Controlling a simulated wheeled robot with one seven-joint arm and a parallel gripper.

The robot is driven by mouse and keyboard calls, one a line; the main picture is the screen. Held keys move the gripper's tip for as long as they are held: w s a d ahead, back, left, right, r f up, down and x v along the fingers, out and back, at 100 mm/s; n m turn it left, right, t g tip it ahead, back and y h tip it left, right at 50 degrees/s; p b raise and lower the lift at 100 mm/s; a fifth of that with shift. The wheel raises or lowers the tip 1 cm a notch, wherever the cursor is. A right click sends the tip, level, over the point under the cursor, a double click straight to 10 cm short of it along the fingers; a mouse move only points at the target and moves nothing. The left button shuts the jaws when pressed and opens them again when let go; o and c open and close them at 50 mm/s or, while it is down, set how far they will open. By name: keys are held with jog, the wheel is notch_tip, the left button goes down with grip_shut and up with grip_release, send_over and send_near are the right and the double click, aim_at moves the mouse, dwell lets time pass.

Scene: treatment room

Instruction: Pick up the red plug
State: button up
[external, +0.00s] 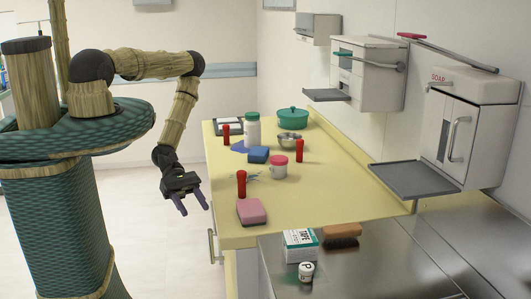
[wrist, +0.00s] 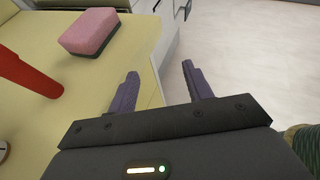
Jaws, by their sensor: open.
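Three red upright cylinders that look like plugs stand on the yellow counter in the external view: a near red plug (external: 241,184), a right red plug (external: 300,150) and a far red plug (external: 226,134). I cannot tell them apart by kind. One red plug (wrist: 28,74) shows at the left of the wrist view, cut by the frame edge. My gripper (external: 195,211) is open and empty, left of the near plug and apart from it. In the wrist view my gripper's fingers (wrist: 160,69) are spread near the counter's edge.
A pink sponge (external: 252,211) lies in front of the near plug; it also shows in the wrist view (wrist: 89,32). The yellow counter (external: 330,215) is bare at right.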

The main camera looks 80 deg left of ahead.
jog(key=s+a+r+n+t+y, duration=0.1)
jog(key=a+r+n+t+y, duration=0.3)
jog(key=a+n+t, duration=0.4)
jog(key=a+t+y, duration=0.1)
jog(key=a+t, duration=0.2)
jog(key=shift+s+y, duration=0.2)
jog(key=shift+y, duration=0.1)
jog(key=b, duration=0.1)
send_near(241, 180)
jog(key=w, duration=0.2)
jog(key=w+f, duration=0.1)
jog(key=w, duration=0.1)
jog(key=shift+w+d+r, duration=0.1)
jog(key=shift+w+d, duration=0.1)
jog(key=shift+w, duration=0.2)
jog(key=b+x, duration=0.1)
jog(key=x, duration=0.4)
jog(key=shift+w+r+b, duration=0.1)
jog(key=shift+w+b, duration=0.05)
jog(key=shift+b, duration=0.25)
